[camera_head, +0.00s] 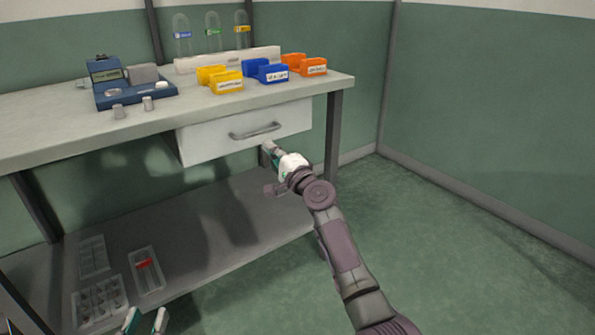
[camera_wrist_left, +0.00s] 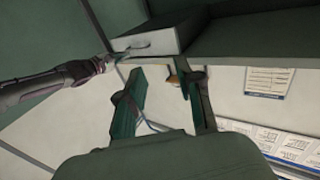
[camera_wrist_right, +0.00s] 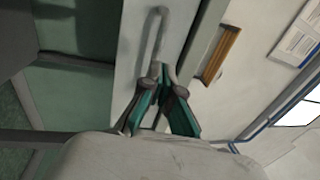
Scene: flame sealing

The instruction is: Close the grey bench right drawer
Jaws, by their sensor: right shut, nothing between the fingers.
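The grey bench right drawer (camera_head: 215,142) has a pale front with a grey bar handle (camera_head: 256,130). It stands out from under the bench top, partly open, with its left side showing. It also shows in the left wrist view (camera_wrist_left: 150,42). My right gripper (camera_head: 268,147) is shut and empty at the lower right of the drawer front. In the right wrist view its fingertips (camera_wrist_right: 163,72) are close to one end of the handle (camera_wrist_right: 153,38); I cannot tell if they touch. My left gripper (camera_head: 146,320) is open and empty, low at the bottom left; its spread fingers show in the left wrist view (camera_wrist_left: 160,82).
The bench top (camera_head: 50,125) holds a blue instrument (camera_head: 130,92), small metal weights (camera_head: 120,111), coloured bins (camera_head: 228,83) and tubes in a white rack (camera_head: 228,58). The lower shelf (camera_head: 200,235) carries clear trays (camera_head: 147,270). Floor to the right is clear.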

